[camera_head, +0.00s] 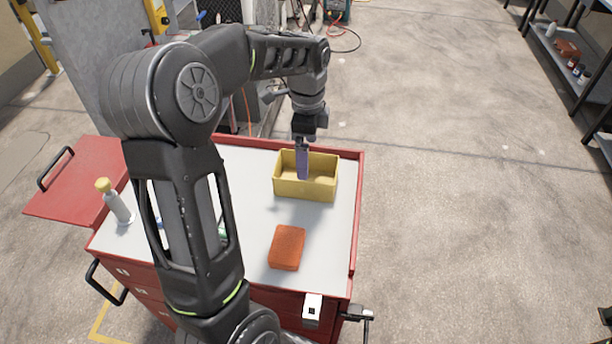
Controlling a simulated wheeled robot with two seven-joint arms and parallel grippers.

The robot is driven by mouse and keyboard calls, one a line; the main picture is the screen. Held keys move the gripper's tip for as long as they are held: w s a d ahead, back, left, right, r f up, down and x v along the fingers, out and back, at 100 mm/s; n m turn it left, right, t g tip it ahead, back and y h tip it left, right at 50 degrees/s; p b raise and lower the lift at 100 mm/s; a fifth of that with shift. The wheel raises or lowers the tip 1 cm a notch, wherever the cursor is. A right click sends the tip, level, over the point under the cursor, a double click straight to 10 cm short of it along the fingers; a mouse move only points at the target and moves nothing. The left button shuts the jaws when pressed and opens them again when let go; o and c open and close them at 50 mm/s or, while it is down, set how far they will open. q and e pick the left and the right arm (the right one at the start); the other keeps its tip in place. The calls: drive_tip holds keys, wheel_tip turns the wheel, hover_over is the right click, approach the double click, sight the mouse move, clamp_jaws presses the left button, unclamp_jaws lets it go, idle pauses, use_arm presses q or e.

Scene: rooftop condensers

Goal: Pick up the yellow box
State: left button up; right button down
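The yellow box (305,189) is an open-topped bin near the back right of the grey top of a red tool cart. My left gripper (302,172) points down at it from above and behind. A greyish-purple finger reaches into the box's opening, in front of its back wall. I see only one finger clearly, so the gap between the fingers and any contact with the box cannot be made out. The box sits upright on the cart top. My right gripper is not in view.
An orange-brown block (287,247) lies on the cart top in front of the box. A white bottle with a yellow cap (115,202) stands at the left. The cart (357,203) has a raised red rim. A shelf with small items is at the upper right; the floor between is clear.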

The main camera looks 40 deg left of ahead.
sight(320, 186)
use_arm(q)
drive_tip(key=shift+f, duration=0.9)
drive_tip(key=shift+f, duration=0.1)
wheel_tip(320, 186, down, 5)
drive_tip(key=shift+s+f+p, duration=0.1)
drive_tip(key=shift+p, duration=0.7)
drive_tip(key=shift+c, duration=0.4)
drive_tip(key=c, duration=1.1)
